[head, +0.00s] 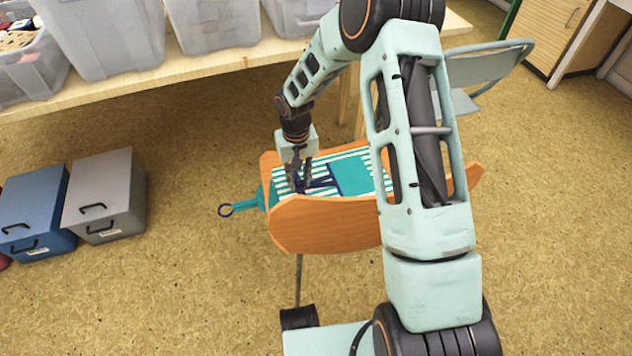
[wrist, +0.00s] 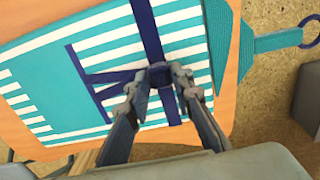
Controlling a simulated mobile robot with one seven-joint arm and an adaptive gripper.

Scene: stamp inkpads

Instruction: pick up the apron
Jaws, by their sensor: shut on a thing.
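The apron (head: 350,172) is teal with white stripes and navy straps. It lies flat on the orange wooden seat of a chair (head: 325,228), and my arm hides part of it in the head view. A teal end with a navy ring sticks out past the seat's left edge. My gripper (head: 303,188) points down onto the apron's left part. In the wrist view, my gripper (wrist: 161,78) has its fingertips shut on the navy strap of the apron (wrist: 45,92), close to the striped cloth.
A wooden table (head: 215,62) with translucent bins (head: 108,35) stands behind. A blue box (head: 35,208) and a grey box (head: 103,195) sit on the floor at left. The floor between the boxes and the chair is clear.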

